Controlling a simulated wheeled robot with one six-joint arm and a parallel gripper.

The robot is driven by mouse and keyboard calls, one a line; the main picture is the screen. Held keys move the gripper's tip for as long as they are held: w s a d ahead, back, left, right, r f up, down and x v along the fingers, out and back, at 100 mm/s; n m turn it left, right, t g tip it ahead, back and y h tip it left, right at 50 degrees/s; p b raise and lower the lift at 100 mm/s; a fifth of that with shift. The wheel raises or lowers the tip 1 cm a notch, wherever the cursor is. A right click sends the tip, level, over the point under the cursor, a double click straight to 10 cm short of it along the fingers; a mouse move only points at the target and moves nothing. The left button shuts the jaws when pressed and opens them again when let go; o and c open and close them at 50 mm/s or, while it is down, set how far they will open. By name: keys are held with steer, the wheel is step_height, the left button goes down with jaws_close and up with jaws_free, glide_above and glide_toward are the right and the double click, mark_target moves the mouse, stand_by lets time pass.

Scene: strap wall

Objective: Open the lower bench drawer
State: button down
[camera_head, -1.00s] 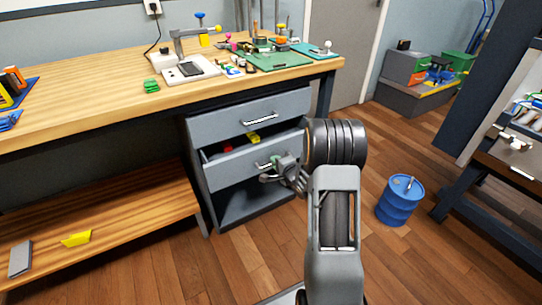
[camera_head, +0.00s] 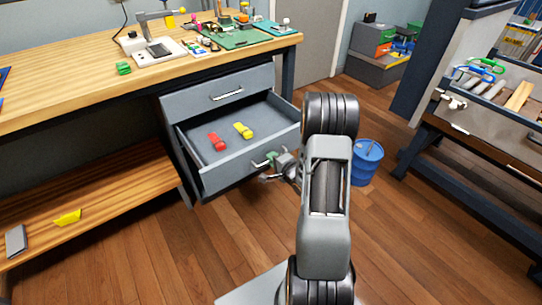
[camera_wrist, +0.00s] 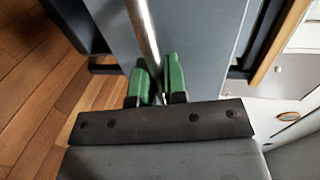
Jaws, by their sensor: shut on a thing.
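The lower bench drawer (camera_head: 246,170) is grey and stands well out from the cabinet under the workbench. Its inside shows, with a red object (camera_head: 217,142) and a yellow object (camera_head: 243,130) lying on its floor. My gripper (camera_head: 272,160) is at the drawer's front, shut on the bar handle (camera_head: 258,164). In the wrist view, the green fingertips of my gripper (camera_wrist: 161,82) sit on either side of the metal handle bar (camera_wrist: 143,30). The upper drawer (camera_head: 220,95) is shut. My arm covers the right end of the lower drawer's front.
The wooden workbench (camera_head: 60,97) carries tools and a green board. A low wooden shelf (camera_head: 110,185) is at the left. A blue barrel (camera_head: 366,165) stands right of my arm. The wooden floor (camera_head: 410,240) is free at the lower right.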

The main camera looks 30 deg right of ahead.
steer(key=shift+s, duration=0.2)
steer(key=c, duration=1.2)
jaws_free()
steer(key=shift+p+v, duration=1.8)
steer(key=shift+v, duration=5.1)
steer(key=shift+f, duration=0.1)
